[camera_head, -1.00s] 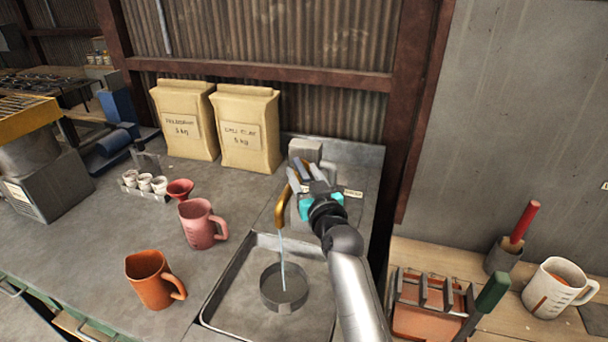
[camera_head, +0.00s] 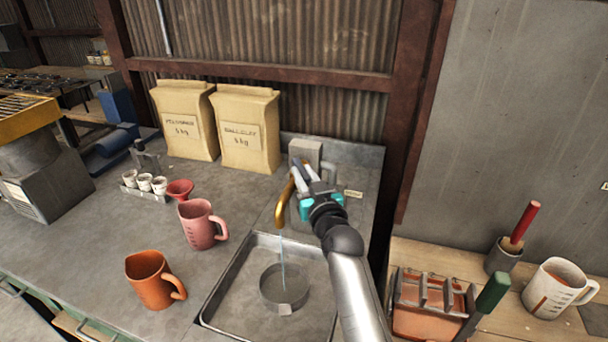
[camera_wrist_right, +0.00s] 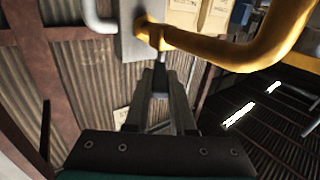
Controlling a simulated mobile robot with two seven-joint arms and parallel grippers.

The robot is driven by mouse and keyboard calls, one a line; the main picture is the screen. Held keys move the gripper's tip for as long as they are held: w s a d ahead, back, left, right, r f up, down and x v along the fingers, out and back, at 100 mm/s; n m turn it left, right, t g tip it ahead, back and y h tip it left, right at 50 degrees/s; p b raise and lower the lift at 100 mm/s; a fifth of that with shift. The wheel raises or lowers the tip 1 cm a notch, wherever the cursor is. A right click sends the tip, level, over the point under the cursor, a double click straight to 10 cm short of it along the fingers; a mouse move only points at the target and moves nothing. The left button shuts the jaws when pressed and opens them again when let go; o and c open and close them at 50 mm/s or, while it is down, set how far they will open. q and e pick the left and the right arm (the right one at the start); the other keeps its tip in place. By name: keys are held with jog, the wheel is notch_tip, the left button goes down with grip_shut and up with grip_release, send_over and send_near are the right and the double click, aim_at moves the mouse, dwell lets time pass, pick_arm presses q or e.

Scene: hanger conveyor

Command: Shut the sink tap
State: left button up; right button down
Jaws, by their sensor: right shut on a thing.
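The brass sink tap (camera_head: 281,207) stands at the back of the sink (camera_head: 215,290), its curved spout pointing down. A thin stream of water (camera_head: 282,255) falls from it into a round metal pan (camera_head: 284,290). My right gripper (camera_head: 304,172) is at the tap's base, beside the spout. In the right wrist view, the right gripper (camera_wrist_right: 160,82) is shut on the tap's small lever (camera_wrist_right: 158,48), just below the yellow spout (camera_wrist_right: 235,50). The fingers partly hide the lever. My left gripper is not in view.
A pink jug (camera_head: 201,225) and an orange jug (camera_head: 152,280) stand on the counter left of the sink. Two paper sacks (camera_head: 247,130) stand behind.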

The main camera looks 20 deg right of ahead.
dwell(0.9)
jog(key=n+y+b, duration=0.1)
jog(key=b, duration=0.1)
jog(key=d+n+y+b, duration=0.1)
jog(key=y+b, duration=0.1)
jog(key=n+y+b, duration=0.1)
jog(key=b, duration=0.1)
jog(key=shift+w+d+r+g+y, duration=0.15)
jog(key=shift+d+r+g+y, duration=0.05)
jog(key=shift+d+g+y, duration=0.2)
jog(key=c, duration=0.8)
grip_release()
jog(key=shift+a+f, duration=0.1)
jog(key=shift+f, duration=0.05)
jog(key=shift+o, duration=0.2)
jog(key=v, duration=1.2)
